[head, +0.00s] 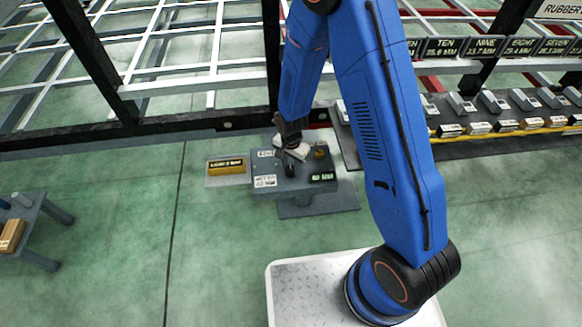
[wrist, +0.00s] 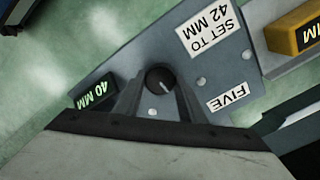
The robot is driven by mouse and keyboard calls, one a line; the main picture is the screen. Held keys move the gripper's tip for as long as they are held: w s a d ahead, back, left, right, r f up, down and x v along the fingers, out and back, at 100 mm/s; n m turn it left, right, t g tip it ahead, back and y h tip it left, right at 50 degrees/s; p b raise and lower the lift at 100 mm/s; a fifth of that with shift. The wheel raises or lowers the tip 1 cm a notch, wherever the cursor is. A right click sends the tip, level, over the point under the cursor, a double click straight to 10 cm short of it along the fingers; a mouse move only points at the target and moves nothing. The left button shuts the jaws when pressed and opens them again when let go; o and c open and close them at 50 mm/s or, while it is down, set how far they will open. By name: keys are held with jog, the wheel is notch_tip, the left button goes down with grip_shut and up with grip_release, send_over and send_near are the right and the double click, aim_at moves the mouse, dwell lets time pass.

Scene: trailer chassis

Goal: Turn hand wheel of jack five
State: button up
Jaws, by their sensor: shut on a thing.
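Jack five (head: 265,165) is a grey box on the floor under the dark chassis rail. The wrist view shows its top with a label reading FIVE (wrist: 228,97), a label reading SET TO 42 MM (wrist: 208,29) and a green display reading 40 MM (wrist: 92,94). The hand wheel (wrist: 160,77) is a small dark round knob with a light pointer mark. My gripper (wrist: 159,92) is shut on the hand wheel, one finger at each side. In the head view my gripper (head: 290,160) is over the jack's top; the wheel is mostly hidden there.
A yellow block (head: 227,166) lies on a pale plate left of the jack; it also shows in the wrist view (wrist: 292,28). A bench with several devices (head: 470,130) stands at right. A grey table (head: 30,215) is at far left. The green floor between is clear.

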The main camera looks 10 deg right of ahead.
jog(key=n, duration=0.8)
jog(key=shift+n, duration=0.4)
jog(key=n, duration=0.4)
jog(key=shift+n, duration=2.2)
jog(key=o, duration=1)
jog(key=shift+o, duration=0.2)
